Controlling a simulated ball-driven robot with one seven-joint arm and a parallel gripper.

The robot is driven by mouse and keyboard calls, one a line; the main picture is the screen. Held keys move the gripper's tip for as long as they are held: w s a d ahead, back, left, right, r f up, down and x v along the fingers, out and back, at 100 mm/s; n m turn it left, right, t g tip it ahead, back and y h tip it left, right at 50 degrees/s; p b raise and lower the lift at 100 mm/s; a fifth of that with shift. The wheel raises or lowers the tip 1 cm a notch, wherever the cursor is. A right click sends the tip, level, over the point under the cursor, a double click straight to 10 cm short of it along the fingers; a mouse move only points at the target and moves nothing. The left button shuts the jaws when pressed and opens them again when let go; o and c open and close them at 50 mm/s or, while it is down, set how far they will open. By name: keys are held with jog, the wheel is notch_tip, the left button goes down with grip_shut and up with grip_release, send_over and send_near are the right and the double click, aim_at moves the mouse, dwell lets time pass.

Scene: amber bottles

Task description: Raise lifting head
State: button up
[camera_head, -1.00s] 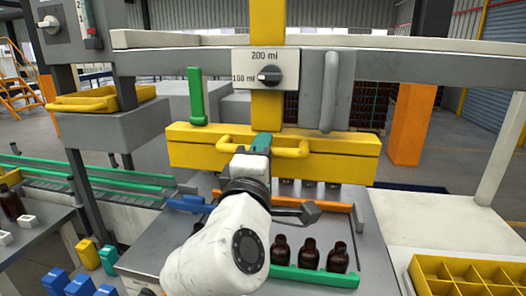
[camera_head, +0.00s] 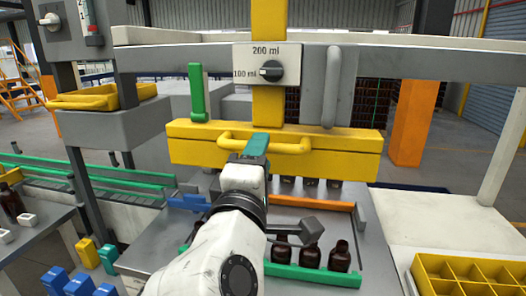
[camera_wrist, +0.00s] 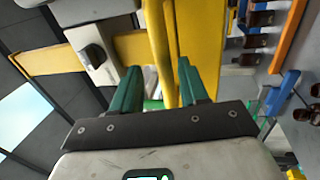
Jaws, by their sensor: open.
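Several brown bottles (camera_head: 310,256) stand below the head on the grey table.
A grey cross rail with a 100/200 ml dial (camera_head: 270,71) crosses above the head. A green rail (camera_head: 312,276) and an orange rail (camera_head: 310,203) flank the bottles. A yellow divided crate (camera_head: 470,272) is at right.

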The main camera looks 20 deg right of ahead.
jog(key=b+v, duration=0.1)
jog(key=v, duration=0.6)
dwell(0.4)
